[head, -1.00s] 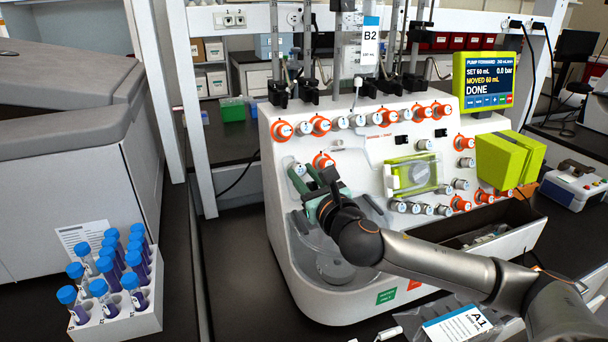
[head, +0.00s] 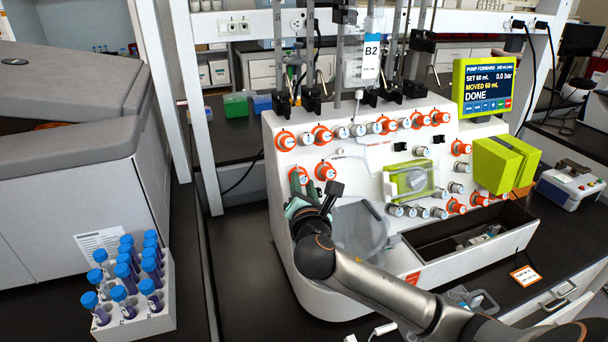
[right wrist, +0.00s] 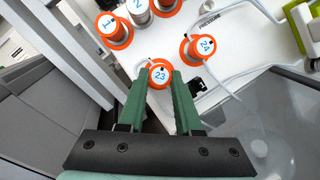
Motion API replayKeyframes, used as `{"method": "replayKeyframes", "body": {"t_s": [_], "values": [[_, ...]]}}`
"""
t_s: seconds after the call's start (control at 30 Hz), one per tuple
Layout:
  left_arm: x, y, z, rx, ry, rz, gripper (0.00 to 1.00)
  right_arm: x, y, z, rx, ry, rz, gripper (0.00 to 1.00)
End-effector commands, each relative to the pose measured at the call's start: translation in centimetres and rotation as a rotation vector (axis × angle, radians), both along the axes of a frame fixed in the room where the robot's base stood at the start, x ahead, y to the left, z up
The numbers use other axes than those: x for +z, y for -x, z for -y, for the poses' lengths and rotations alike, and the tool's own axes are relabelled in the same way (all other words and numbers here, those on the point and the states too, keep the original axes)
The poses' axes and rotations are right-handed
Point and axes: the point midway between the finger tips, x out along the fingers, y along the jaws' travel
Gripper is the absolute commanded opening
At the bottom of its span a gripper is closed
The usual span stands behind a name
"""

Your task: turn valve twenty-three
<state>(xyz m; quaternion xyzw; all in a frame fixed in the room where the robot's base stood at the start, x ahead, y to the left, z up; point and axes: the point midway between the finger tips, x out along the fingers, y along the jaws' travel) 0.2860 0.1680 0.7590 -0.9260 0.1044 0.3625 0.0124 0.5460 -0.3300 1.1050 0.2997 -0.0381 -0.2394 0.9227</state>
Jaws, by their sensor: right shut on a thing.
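Valve twenty-three (right wrist: 160,74) is an orange knob with a white face marked 23, on the white front panel of the cell processor (head: 283,215). My right gripper (right wrist: 159,92) is shut on this knob, with one green finger on each side of it. In the head view my right gripper (head: 298,188) is at the panel's left side, and it mostly hides the valve there. Valve 24 (right wrist: 198,47) is the orange knob just to the right, apart from the fingers. My left gripper is not in view.
A clear container (head: 360,228) is right of my gripper. A rack of blue-capped tubes (head: 155,322) stands at left. An open black tray (head: 470,232) is at right.

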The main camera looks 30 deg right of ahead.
Motion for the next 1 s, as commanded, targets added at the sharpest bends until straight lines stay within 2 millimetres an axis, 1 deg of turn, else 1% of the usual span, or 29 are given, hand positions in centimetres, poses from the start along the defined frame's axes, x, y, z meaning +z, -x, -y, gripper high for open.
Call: {"method": "replayKeyframes", "body": {"t_s": [0.03, 0.23, 0.6, 0.8, 1.0], "values": [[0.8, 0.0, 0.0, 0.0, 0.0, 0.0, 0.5, 0.3, 0.0, -0.2, -0.018, -0.048, 0.007, 0.0], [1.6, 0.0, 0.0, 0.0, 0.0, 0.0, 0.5, 0.3, -0.1, -0.3, -0.092, -0.218, 0.049, 0.0], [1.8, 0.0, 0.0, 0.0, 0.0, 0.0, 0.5, 0.3, -0.3, -0.3, -0.214, -0.493, 0.117, 0.0], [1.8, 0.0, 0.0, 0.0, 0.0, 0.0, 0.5, 0.4, -0.3, -0.3, -0.258, -0.59, 0.14, 0.0], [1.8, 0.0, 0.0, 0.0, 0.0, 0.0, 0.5, 0.5, -0.3, -0.3, -0.282, -0.646, 0.154, 0.0]]}}
